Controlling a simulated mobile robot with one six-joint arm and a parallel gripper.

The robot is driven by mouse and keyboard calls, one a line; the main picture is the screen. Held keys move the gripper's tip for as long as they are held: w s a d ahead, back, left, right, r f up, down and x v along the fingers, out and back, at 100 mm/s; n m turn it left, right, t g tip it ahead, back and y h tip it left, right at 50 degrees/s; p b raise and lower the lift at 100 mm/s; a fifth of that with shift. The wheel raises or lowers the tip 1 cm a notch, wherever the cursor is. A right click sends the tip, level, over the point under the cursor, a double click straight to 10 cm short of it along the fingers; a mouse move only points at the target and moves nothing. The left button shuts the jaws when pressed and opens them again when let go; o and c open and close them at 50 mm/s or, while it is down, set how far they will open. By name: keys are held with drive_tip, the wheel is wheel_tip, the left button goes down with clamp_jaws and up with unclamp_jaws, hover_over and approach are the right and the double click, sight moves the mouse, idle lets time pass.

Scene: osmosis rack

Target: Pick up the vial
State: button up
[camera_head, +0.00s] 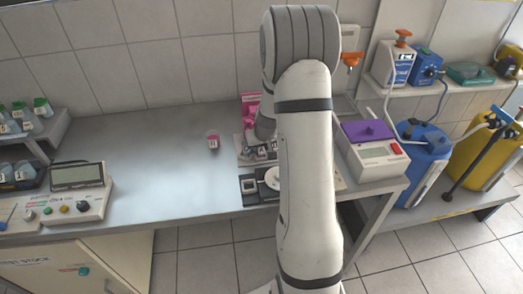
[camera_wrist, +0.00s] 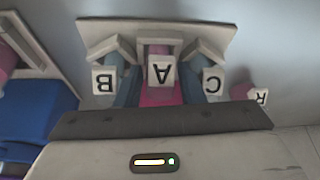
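A small vial (camera_head: 213,143) with a pink cap and a pale label stands upright on the bench, left of the rack area. In the wrist view a pink item labelled R (camera_wrist: 256,97) shows at the right, partly hidden; it looks like the same vial. A pale rack (camera_wrist: 205,30) with blocks lettered A, B and C fills the middle of the wrist view. My gripper (camera_wrist: 160,121) shows there only as a dark bar with a status light; its fingertips cannot be made out. In the head view my arm hides most of the gripper, which is by the rack.
A purple-topped device (camera_head: 372,150) stands right of my arm. A control box with a display (camera_head: 77,190) is at the left, near shelves of green-capped bottles (camera_head: 42,107). A black-framed device (camera_head: 257,188) sits at the front edge. The bench left of the vial is clear.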

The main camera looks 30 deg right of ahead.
drive_tip(key=c, duration=0.7)
drive_tip(key=shift+r, duration=0.1)
